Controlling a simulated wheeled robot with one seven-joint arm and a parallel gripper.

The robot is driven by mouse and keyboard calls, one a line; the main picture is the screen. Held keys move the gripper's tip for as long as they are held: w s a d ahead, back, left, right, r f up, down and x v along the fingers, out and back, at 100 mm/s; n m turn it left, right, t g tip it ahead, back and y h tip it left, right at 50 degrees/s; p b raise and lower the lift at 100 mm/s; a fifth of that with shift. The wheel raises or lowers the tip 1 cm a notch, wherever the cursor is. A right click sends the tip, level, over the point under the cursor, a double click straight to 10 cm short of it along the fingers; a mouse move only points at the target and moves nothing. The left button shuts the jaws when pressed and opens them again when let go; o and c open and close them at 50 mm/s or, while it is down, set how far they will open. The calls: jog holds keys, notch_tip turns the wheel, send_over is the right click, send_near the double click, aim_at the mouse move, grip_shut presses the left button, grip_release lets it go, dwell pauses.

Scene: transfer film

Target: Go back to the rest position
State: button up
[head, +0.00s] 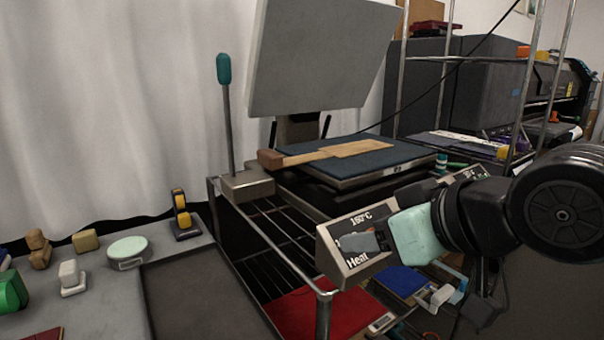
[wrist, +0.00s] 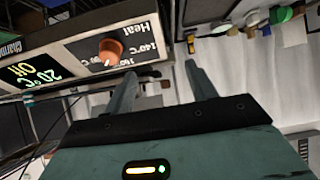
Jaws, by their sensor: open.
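My gripper (head: 352,242) is in front of the heat press's control box (head: 335,268), with its pale green body to the right of its grey fingers. In the wrist view my gripper (wrist: 158,74) has its two fingers apart with nothing between them. The wrist view shows the panel's orange knob (wrist: 110,52) just left of the fingers, and a lit display (wrist: 42,74) that appears to read 20 °C and OFF. I cannot tell whether a finger touches the panel.
The press's large grey upper plate (head: 320,60) is raised. A wooden paddle (head: 335,151) lies on its dark blue pad (head: 385,158). A teal-tipped lever (head: 224,70) stands at left. Red cloth (head: 300,312) is on the rack below.

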jog(key=s+d+f+g+h, duration=0.2)
jog(key=s+f+g+h, duration=0.1)
jog(key=s+f+g, duration=0.3)
jog(key=s+d+f+g+h, duration=0.3)
jog(key=s+f, duration=0.4)
jog(key=s, duration=0.2)
notch_tip(320, 180, up, 17)
jog(key=p, duration=1.7)
jog(key=shift+w+a+r+n, duration=0.15)
jog(key=shift+w+a+n, duration=0.05)
jog(key=shift+w+n, duration=0.1)
